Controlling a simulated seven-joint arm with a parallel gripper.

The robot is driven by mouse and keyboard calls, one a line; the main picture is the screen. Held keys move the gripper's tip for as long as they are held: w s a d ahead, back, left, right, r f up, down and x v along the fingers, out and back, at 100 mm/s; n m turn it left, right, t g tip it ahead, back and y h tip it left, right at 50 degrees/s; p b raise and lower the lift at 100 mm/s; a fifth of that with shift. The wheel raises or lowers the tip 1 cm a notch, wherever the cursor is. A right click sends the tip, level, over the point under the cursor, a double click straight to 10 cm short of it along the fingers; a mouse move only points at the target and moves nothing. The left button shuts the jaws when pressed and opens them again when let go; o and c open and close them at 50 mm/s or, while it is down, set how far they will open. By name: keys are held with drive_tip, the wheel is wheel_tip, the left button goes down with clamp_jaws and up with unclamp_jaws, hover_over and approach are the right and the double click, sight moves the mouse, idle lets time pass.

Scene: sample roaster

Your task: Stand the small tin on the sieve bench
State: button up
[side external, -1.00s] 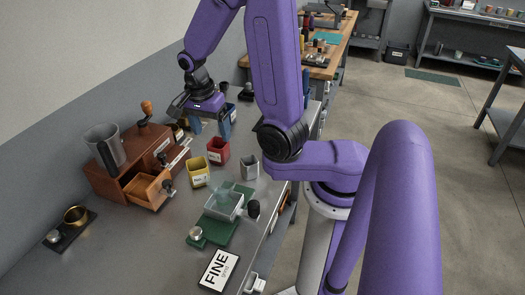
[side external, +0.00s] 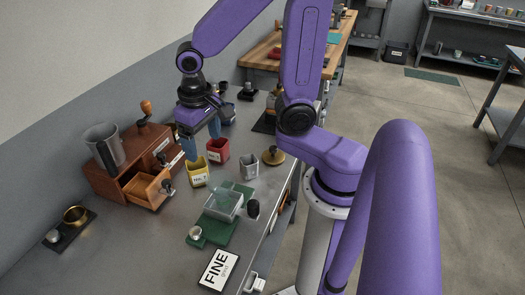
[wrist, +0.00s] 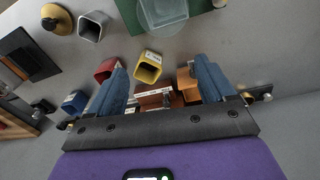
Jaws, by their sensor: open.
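My gripper (side external: 201,138) is open and empty, pointing down above the steel counter behind the yellow cup (side external: 197,171). Its two blue fingers are spread in the wrist view (wrist: 160,70), with the yellow cup between and beyond their tips. A small round silver tin (side external: 195,233) stands at the front corner of a green mat (side external: 215,229), well apart from the gripper. A larger grey metal cup (side external: 249,166) stands right of the red cup. No label marks the sieve bench; a wooden-topped bench (side external: 262,54) stands at the back, and I cannot tell if it is that one.
A red cup (side external: 218,150) is close right of the fingers. A wooden drawer box (side external: 130,165) with a grey jug (side external: 103,147) stands left. A clear container (side external: 223,205) sits on the mat, a FINE sign (side external: 218,269) in front.

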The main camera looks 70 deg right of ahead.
drive_tip(key=s+a+r+n+y, duration=0.1)
drive_tip(key=s+r+n, duration=0.1)
drive_tip(key=s+n, duration=1.2)
drive_tip(key=shift+s+a, duration=0.3)
drive_tip(key=shift+s, duration=0.35)
idle(0.4)
